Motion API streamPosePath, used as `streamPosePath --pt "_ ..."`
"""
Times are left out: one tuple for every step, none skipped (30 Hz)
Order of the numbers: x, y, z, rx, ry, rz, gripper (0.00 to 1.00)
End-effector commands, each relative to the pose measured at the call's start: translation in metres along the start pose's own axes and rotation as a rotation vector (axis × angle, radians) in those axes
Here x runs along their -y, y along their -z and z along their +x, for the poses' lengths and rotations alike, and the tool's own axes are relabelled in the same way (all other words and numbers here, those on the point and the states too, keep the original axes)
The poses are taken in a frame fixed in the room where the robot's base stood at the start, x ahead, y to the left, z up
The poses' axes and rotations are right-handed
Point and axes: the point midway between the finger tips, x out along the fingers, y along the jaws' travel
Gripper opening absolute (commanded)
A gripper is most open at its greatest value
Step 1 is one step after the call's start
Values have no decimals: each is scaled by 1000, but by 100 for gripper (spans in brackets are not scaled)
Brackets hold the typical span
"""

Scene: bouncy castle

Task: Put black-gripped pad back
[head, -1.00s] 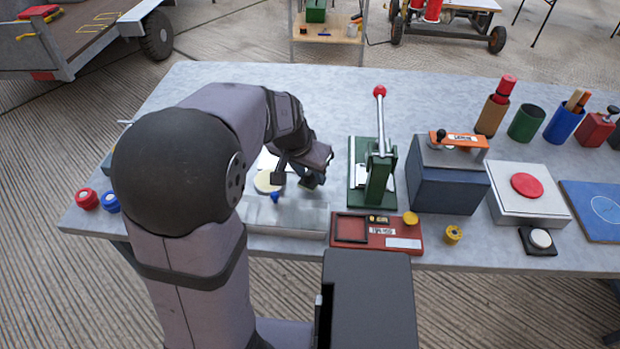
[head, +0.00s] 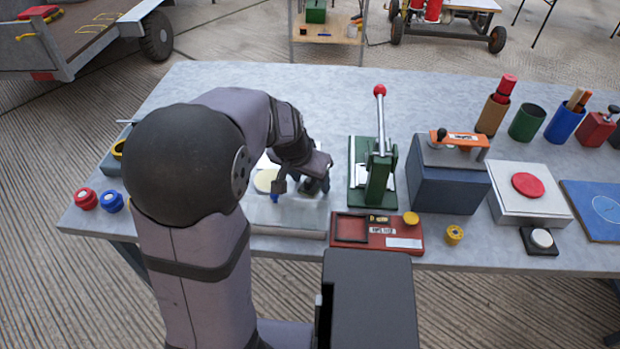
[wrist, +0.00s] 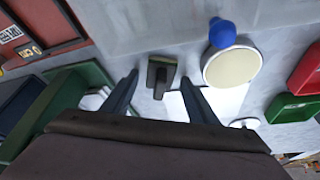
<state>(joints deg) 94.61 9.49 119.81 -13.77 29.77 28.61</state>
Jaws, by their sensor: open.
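A small dark pad with a black grip (wrist: 160,74) lies on a pale grey surface in the wrist view. It sits between and just beyond the tips of my gripper (wrist: 160,84), which is open, with one finger on each side. Whether the fingers touch it I cannot tell. In the head view my gripper (head: 301,186) is low over the pale tray (head: 290,218), left of the green lever press (head: 378,175). The pad is mostly hidden there by my gripper.
A round cream disc (wrist: 232,68) and a blue knob (wrist: 222,33) are beside the pad. A red tray (head: 376,246) with an empty dark compartment is at the table's front. A blue-grey box (head: 440,185) with an orange-handled piece on top (head: 466,141) stands further right.

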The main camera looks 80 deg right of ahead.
Motion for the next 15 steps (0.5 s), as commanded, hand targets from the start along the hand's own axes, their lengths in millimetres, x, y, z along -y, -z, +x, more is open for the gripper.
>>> streamPosePath --pt "0 0 0 0 0 0 53" --pt "0 0 -1 0 0 0 53" --pt "0 1 -2 0 0 0 53" --pt "0 2 -4 -1 0 0 53" --pt "0 2 -5 -1 0 0 53" --pt "0 2 -7 -2 1 0 53" --pt "0 2 -10 -3 1 0 53" --pt "0 3 -14 -3 1 0 53" --pt "0 3 -19 -4 1 0 53" --pt "0 3 -23 -4 1 0 53" --pt "0 3 -28 -5 1 0 53" --pt "0 3 -34 -5 1 0 53" --pt "0 3 -40 -6 2 0 53" --pt "0 3 -45 -5 1 1 53" --pt "0 3 -53 -6 2 1 53"
